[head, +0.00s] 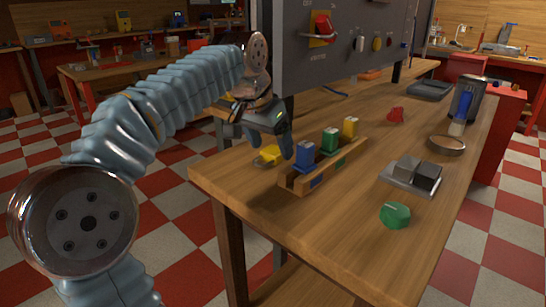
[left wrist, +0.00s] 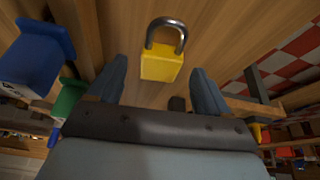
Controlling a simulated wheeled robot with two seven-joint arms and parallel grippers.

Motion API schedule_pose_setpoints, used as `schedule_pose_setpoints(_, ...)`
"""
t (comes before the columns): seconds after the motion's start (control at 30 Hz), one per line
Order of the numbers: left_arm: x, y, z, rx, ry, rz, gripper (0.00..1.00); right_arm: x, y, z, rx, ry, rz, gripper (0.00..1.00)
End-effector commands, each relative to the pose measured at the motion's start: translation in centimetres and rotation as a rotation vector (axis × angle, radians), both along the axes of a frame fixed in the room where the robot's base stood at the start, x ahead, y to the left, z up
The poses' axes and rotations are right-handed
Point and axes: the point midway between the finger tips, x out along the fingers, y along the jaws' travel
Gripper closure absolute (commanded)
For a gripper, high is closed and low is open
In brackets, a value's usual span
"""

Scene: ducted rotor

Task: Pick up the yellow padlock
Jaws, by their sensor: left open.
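The yellow padlock (head: 268,156) lies on the wooden table near its left edge, beside the wooden rack. In the left wrist view the padlock (left wrist: 161,62) shows its yellow body and grey shackle, between and beyond the two fingertips. My left gripper (head: 268,137) is above the table, close to the padlock; its fingers (left wrist: 158,82) are apart with nothing between them. One finger shows near the blue block in the head view. My right gripper is in neither view.
The wooden rack (head: 290,183) holds a blue block (head: 305,155), a green block (head: 329,141) and a yellow block (head: 350,128) right beside the padlock. A grey panel (head: 335,50) stands behind. A green knob (head: 395,215) and a grey block set (head: 405,182) lie further right.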

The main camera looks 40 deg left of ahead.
Motion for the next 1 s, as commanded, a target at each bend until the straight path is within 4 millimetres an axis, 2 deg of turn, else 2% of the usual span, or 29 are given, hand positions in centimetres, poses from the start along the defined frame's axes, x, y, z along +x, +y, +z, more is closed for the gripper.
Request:
schedule_pose_setpoints(0.1, 0.37, -0.01, -1.07, 0.0, 0.0, 0.0, 0.21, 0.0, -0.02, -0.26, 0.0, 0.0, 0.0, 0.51)
schedule_pose_setpoints(0.33, 0.44, -0.03, -1.12, 0.0, -0.001, 0.0, 0.21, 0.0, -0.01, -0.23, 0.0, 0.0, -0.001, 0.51)
schedule_pose_setpoints(0.7, 0.42, -0.02, -1.08, 0.0, -0.002, 0.0, 0.78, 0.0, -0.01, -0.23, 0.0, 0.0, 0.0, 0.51)
schedule_pose_setpoints(0.8, 0.42, -0.02, -1.05, 0.0, -0.002, 0.0, 0.9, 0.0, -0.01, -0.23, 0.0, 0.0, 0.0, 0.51)
schedule_pose_setpoints(1.0, 0.43, -0.02, -0.93, 0.0, -0.003, 0.0, 0.9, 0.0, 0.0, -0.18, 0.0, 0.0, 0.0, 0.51)
